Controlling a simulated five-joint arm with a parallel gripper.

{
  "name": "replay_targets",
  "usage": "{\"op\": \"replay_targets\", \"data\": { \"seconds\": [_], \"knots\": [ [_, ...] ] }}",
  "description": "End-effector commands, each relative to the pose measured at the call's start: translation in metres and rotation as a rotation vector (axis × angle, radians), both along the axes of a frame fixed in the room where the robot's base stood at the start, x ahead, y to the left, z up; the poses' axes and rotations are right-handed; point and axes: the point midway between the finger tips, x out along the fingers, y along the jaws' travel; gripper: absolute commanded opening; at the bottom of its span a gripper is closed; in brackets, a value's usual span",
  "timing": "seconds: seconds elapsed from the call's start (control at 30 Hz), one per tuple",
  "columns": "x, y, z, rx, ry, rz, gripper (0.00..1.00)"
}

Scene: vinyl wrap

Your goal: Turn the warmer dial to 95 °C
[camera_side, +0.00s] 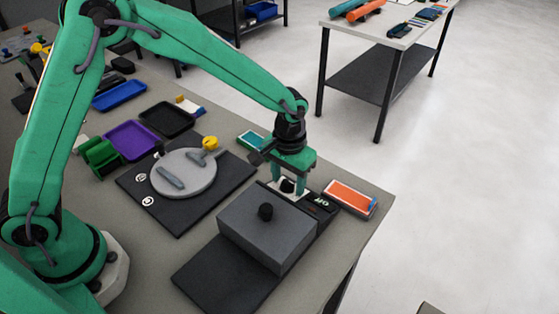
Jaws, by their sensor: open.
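The warmer is a grey box (262,232) with a round black knob (265,211) on top, standing on a dark base plate near the table's right edge. Behind the box is a panel with a small dark dial (287,186) on a pale plate, and a small dark display (321,202) beside it. I cannot read the display or the dial's setting. My gripper (289,187) points down at the panel, open, with its green fingers on either side of the dial. I cannot tell whether they touch it.
A round grey plate (184,172) on a black board lies left of the warmer. An orange box (350,197) sits close on its right, and a teal box (251,140) lies behind. Purple (131,139), black (167,119) and blue (119,95) trays are farther back left.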

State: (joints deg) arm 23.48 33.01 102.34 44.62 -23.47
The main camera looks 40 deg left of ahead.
Motion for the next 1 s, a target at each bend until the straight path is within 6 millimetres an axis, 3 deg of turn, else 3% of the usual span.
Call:
{"op": "replay_targets", "data": {
  "seconds": [0.07, 0.3, 1.0],
  "knots": [
    [-0.0001, 0.0, 0.0, 0.0, 0.0, 0.0, 0.53],
    [-0.0001, 0.0, 0.0002, 0.0, 0.001, 0.0, 0.09],
    [0.0002, 0.0022, -0.0002, -0.005, -0.014, -0.127, 0.09]
  ]
}}
